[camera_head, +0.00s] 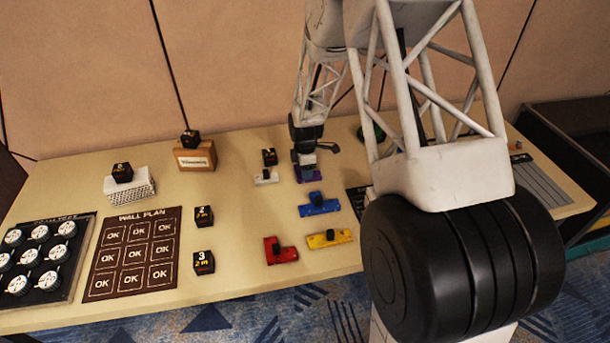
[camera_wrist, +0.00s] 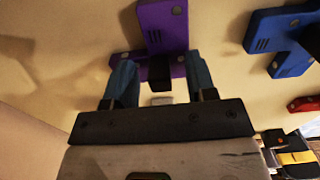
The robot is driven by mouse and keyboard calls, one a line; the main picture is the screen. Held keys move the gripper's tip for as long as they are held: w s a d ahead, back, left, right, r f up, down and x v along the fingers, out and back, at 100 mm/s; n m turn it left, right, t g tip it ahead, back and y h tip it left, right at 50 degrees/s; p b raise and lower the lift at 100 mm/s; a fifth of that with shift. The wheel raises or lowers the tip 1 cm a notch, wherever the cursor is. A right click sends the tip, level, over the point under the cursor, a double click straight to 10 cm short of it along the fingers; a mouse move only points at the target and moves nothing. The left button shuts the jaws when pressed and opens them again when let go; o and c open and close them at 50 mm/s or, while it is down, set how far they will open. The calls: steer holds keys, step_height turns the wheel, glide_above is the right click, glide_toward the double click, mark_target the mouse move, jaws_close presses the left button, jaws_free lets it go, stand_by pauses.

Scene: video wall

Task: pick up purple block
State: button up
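The purple block (camera_head: 309,175) lies on the table toward the back, under my gripper (camera_head: 307,163), which partly hides it in the head view. In the wrist view the purple block (camera_wrist: 163,27) is T-shaped with grey round spots and a black knob (camera_wrist: 160,74). My gripper (camera_wrist: 160,76) points down at it in the wrist view. Its two blue-grey fingers stand apart, one to each side of the black knob, with gaps between knob and fingers. Whether the fingers touch the purple bar cannot be told.
A blue block (camera_head: 319,204), yellow block (camera_head: 329,239) and red block (camera_head: 280,251) lie nearer the front. A white block (camera_head: 266,177) and black cube (camera_head: 269,156) are close left of my gripper. A WALL PLAN board (camera_head: 133,252) lies left.

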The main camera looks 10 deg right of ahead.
jaws_close()
steer(key=shift+r, duration=0.15)
steer(key=shift+r, duration=4.9)
